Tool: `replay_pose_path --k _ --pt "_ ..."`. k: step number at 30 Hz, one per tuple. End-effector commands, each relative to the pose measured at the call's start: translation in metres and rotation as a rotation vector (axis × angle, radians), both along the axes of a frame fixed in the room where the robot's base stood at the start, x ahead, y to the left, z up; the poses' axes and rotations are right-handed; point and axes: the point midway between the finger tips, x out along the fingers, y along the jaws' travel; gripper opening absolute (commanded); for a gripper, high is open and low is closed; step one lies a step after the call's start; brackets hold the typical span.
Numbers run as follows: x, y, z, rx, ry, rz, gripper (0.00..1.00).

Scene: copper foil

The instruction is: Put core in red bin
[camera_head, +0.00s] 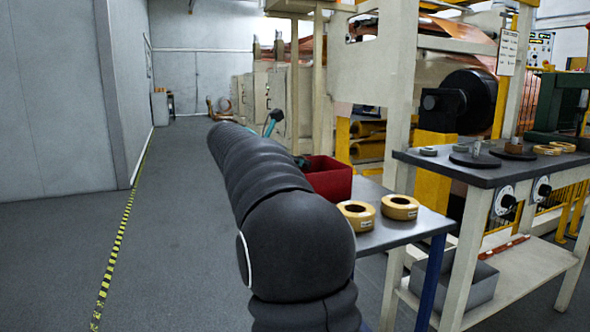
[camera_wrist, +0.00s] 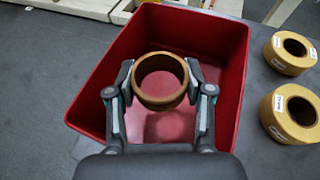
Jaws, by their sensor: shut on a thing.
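In the wrist view, my gripper (camera_wrist: 160,92) is shut on a brown ring-shaped core (camera_wrist: 160,101), one finger against each side of it. The core is held over the open red bin (camera_wrist: 232,88), within its outline in the picture. I cannot tell how far the core is above the bin floor. In the head view, the red bin (camera_head: 330,180) stands on a dark table, partly hidden by my black arm. My gripper is mostly hidden there, with a small teal and grey part (camera_head: 272,121) showing beyond the arm. The core cannot be seen in the head view.
Two yellow tape rolls (camera_head: 357,215) (camera_head: 400,207) lie on the table (camera_head: 412,228) right of the bin. A second bench (camera_head: 487,177) with discs stands further right, with a grey box (camera_head: 478,283) on its lower shelf. The floor at left is clear.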

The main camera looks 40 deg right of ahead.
Motion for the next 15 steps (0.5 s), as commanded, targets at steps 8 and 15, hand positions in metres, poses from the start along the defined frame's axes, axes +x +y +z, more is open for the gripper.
replay_pose_path --k 8,15 --pt "-0.0003 -0.0001 -0.0109 -0.001 0.000 0.000 0.37" --pt "-0.0003 0.0000 -0.0162 0.000 0.000 0.000 0.37"
